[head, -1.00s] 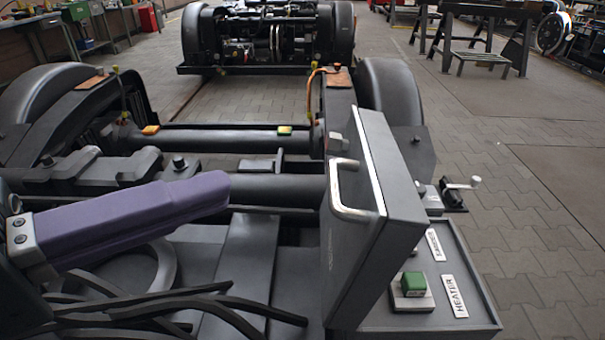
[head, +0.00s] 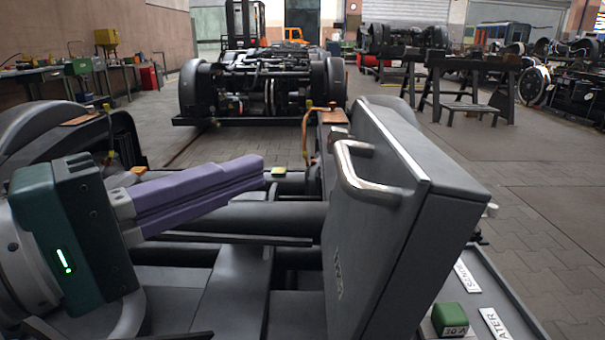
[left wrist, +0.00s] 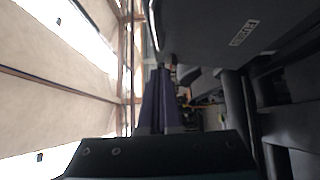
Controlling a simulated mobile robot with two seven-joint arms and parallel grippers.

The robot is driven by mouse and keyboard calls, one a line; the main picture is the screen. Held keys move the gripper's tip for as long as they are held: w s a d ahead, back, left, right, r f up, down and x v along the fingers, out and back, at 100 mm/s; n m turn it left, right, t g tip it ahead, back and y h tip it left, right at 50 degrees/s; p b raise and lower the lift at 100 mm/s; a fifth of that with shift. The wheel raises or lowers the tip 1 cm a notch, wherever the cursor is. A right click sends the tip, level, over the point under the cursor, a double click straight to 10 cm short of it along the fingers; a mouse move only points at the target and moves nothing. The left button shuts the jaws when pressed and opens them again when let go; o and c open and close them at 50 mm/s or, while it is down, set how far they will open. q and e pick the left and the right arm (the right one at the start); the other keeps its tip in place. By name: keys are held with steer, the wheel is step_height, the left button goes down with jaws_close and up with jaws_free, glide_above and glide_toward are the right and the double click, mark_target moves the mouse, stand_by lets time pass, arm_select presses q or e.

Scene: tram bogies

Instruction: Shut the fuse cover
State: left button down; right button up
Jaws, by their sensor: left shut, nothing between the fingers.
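The fuse cover (head: 390,260) is a grey box-like lid with a curved metal handle (head: 358,180) on its left face. It stands raised, tilted slightly, above a panel (head: 490,300) with labels. My left gripper (head: 262,170) has purple fingers that are shut with nothing between them. It is left of the cover, with its tips apart from the handle. In the left wrist view the purple fingers (left wrist: 160,72) point up the picture, and the cover (left wrist: 215,35) fills the upper right. My right gripper is not in view.
On the panel, a green block (head: 449,318) sits beside white label plates (head: 466,275). Dark bogie tubes (head: 270,220) lie below my left gripper. Another bogie (head: 265,90) stands farther back. The paved floor at the right is open.

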arm_select(q)
steer(key=shift+w+d+p, duration=0.1)
steer(key=shift+w+d, duration=0.1)
steer(key=shift+d, duration=0.7)
steer(key=shift+w+d+p, duration=0.15)
steer(key=shift+w+d, duration=0.05)
steer(key=shift+d, duration=0.65)
steer(key=shift+w+d+p, duration=0.1)
steer(key=shift+w+d, duration=0.1)
steer(key=shift+d, duration=0.7)
